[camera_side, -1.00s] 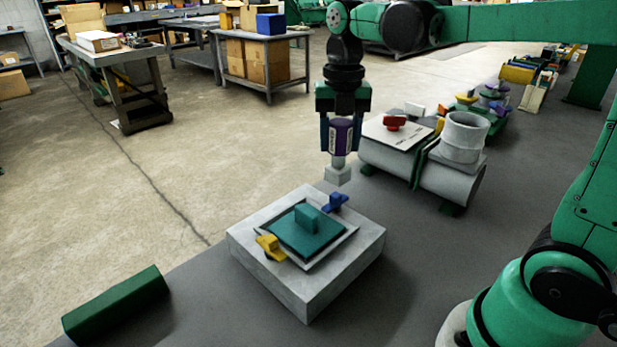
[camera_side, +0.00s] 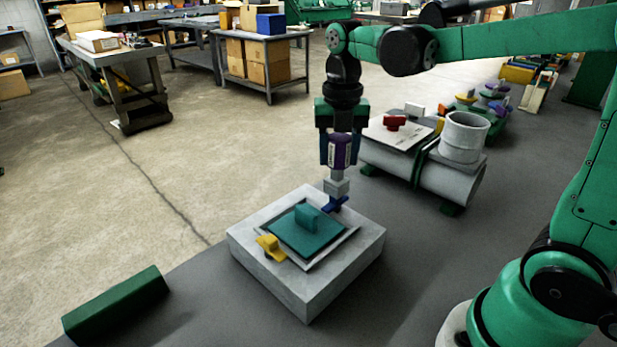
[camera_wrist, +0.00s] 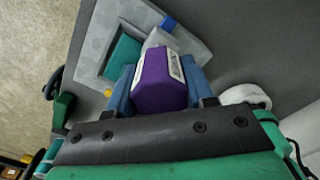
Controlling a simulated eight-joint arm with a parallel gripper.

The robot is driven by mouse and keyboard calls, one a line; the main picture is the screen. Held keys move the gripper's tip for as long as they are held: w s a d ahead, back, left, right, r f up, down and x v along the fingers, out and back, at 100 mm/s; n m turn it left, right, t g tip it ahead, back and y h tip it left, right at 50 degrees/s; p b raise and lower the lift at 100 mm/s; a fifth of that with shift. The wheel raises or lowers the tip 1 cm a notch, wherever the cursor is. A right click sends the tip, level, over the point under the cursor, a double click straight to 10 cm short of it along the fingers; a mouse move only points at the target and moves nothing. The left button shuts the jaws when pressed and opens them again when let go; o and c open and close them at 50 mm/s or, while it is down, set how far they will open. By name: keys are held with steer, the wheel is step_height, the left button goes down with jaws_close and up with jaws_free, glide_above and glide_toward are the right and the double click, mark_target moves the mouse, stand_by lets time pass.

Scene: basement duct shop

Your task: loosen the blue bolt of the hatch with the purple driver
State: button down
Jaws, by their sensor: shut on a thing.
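My gripper (camera_side: 339,150) is shut on the purple driver (camera_side: 341,150), which hangs upright with its grey socket end (camera_side: 337,187) down. The socket end is right over the blue bolt (camera_side: 332,204) at the hatch's back right corner; I cannot tell whether it is seated on it. The teal hatch (camera_side: 307,234) with its raised handle sits in a grey block, and a yellow bolt (camera_side: 270,247) is at the opposite corner. In the wrist view the driver's purple handle (camera_wrist: 158,85) is between the blue fingers, and part of the blue bolt (camera_wrist: 168,23) shows beyond it.
A grey pipe (camera_side: 447,182) with a white panel, red bolt (camera_side: 394,123) and upright collar stands right of the gripper. A dark green bar (camera_side: 115,305) lies at the front left. The grey surface between block and pipe is clear.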

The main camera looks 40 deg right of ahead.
mark_target(340, 136)
steer(key=shift+f, duration=0.95)
stand_by(0.5)
steer(key=n, duration=0.3)
stand_by(0.3)
steer(key=shift+m, duration=0.6)
steer(key=shift+r, duration=2.5)
